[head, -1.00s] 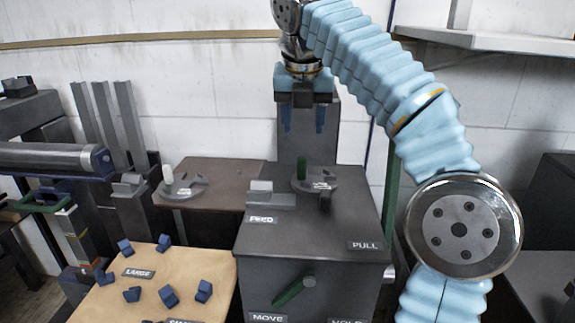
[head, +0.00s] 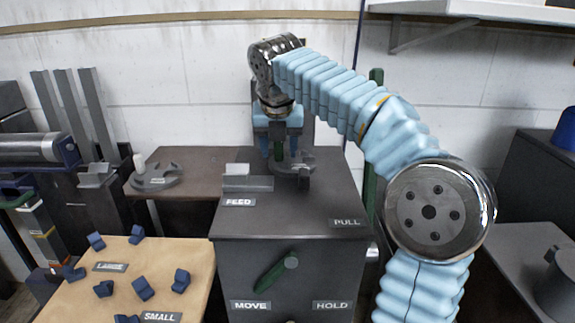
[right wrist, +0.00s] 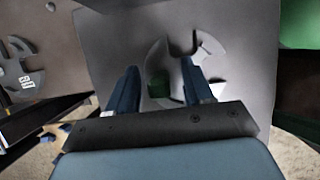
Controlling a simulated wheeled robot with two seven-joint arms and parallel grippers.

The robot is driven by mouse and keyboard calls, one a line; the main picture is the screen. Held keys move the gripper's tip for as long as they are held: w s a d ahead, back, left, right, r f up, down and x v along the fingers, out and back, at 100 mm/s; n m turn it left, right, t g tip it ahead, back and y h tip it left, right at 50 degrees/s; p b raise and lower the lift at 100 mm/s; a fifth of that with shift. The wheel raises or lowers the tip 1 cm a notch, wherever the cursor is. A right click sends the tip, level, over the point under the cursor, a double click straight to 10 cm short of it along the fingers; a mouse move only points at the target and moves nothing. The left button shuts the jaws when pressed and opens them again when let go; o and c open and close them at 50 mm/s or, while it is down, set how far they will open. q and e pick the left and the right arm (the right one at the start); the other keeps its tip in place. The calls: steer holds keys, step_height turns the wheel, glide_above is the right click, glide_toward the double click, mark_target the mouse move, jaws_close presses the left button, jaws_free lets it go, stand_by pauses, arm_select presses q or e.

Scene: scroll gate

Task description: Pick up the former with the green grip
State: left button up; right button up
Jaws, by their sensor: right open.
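The former with the green grip (head: 300,162) lies on top of the dark grey cabinet, near its back edge. Its upright green grip (head: 278,153) shows between the fingers of my right gripper (head: 279,156), which points down over it. The right gripper is open. In the right wrist view the grey curved plate of the former (right wrist: 212,45) lies beyond the two blue fingers, and its green grip (right wrist: 157,88) shows in the gap between them. I cannot tell whether a finger touches the grip. My left gripper is not in view.
Another former with a white grip (head: 155,178) lies on the brown table to the left. A grey block (head: 247,182) sits by the FEED label. A green handle (head: 276,275) is on the cabinet front. Several blue blocks lie on the tan board (head: 200,255).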

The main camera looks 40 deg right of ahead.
jaws_close()
steer(key=shift+r, duration=0.1)
stand_by(0.5)
